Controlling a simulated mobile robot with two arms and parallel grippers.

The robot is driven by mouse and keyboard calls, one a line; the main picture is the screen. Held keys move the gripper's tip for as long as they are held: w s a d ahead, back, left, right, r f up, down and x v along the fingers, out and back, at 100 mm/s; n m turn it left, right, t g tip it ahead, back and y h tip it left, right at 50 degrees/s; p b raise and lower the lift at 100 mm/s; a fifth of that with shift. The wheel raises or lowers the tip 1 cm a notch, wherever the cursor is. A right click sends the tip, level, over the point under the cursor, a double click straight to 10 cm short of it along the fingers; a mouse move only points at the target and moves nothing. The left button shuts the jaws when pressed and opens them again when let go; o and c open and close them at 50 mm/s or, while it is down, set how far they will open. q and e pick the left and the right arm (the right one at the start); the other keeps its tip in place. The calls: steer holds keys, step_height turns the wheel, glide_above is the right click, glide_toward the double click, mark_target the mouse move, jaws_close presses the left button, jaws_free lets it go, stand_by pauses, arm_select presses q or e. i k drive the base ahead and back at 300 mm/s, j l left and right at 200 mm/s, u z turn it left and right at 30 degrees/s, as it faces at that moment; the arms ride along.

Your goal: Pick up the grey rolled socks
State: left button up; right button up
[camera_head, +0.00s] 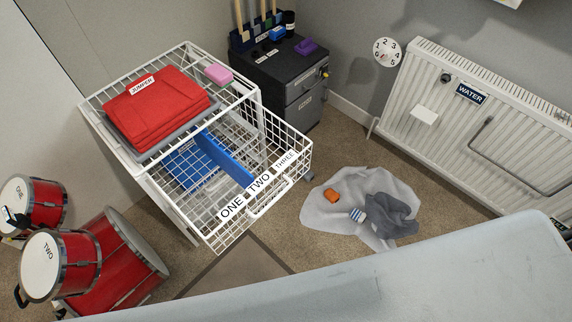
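I cannot clearly make out grey rolled socks. On the carpet right of the wire drawer lies a light grey crumpled cloth (318,213). A darker grey crumpled cloth (393,216) lies on its right part. A small roll-like item with blue and white stripes (357,215) touches the darker cloth's left edge. A small orange item (332,196) lies on the light cloth. Neither of my grippers is in view.
A white wire drawer unit (186,200) has a drawer pulled out, labelled ONE, TWO, THREE. Red drums (110,262) stand at left. A dark cabinet (290,75) and a white radiator (470,125) stand behind. A pale surface (400,285) fills the bottom right. Carpet around the cloths is clear.

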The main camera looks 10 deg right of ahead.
mark_target(309, 176)
steer(key=i+l, duration=0.15)
steer(key=l, duration=0.25)
steer(key=i+l+u, duration=0.1)
steer(key=l, duration=0.25)
steer(key=i+l, duration=0.15)
steer(key=l, duration=0.25)
steer(key=i+l+u, duration=0.15)
steer(key=l, duration=0.2)
steer(key=u, duration=1.5)
